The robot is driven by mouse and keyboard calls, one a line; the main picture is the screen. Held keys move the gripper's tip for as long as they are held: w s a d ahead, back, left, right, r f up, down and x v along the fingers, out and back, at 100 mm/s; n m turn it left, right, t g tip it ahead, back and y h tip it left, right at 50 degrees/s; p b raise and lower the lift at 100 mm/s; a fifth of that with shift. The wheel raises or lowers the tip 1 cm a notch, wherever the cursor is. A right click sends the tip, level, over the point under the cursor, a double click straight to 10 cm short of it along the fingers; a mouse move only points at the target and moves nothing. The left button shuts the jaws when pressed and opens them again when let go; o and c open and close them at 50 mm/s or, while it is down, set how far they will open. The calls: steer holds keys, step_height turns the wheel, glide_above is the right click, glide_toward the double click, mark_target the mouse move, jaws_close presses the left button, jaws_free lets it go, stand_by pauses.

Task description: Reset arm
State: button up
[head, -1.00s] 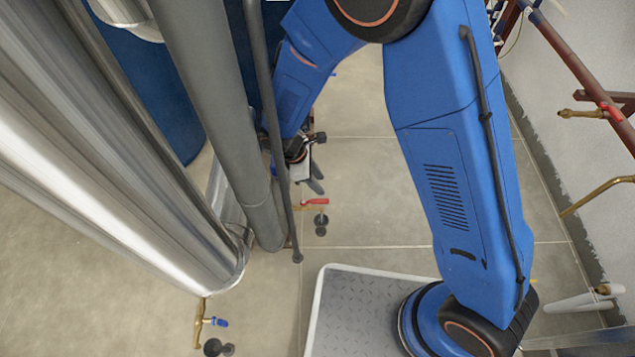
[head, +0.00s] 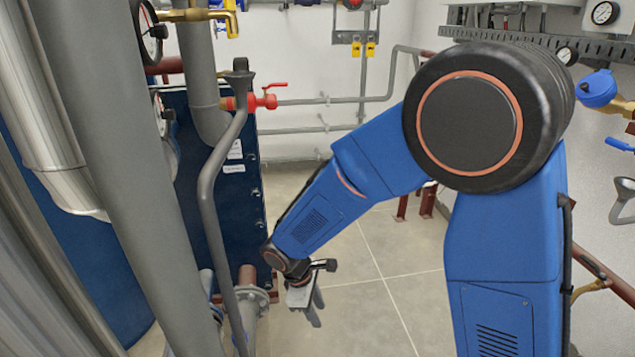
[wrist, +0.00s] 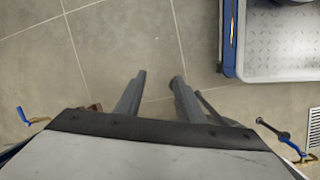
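My gripper (head: 316,306) hangs at the end of my blue arm in the head view, low over the tiled floor and just right of a flanged pipe (head: 252,300). In the wrist view my gripper (wrist: 160,82) shows two grey fingers set apart, with only bare floor between them. It is open and holds nothing. In the head view the fingertips are small and partly hidden by the gripper body.
A dark blue plate exchanger (head: 215,190) and grey pipes (head: 110,150) stand close on the left. A red-handled valve (head: 262,100) is above. Brown pipes (head: 600,275) run along the right wall. The tiled floor (head: 375,280) in the middle is clear.

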steer(key=s+d+r+m+t+y, duration=0.1)
steer(key=s+d+r+m+y, duration=0.15)
steer(key=d+r+m, duration=0.95)
steer(key=s+d+r+m+t, duration=0.1)
steer(key=s+d+r, duration=0.4)
steer(key=s+d, duration=0.2)
steer(key=s+d+r+m+t, duration=0.2)
steer(key=s+d+r, duration=0.4)
steer(key=d, duration=0.4)
steer(key=shift+s+d+r+m+y, duration=0.2)
steer(key=shift+s+r+m+y, duration=0.15)
steer(key=shift+s, duration=0.55)
steer(key=shift+c, duration=0.5)
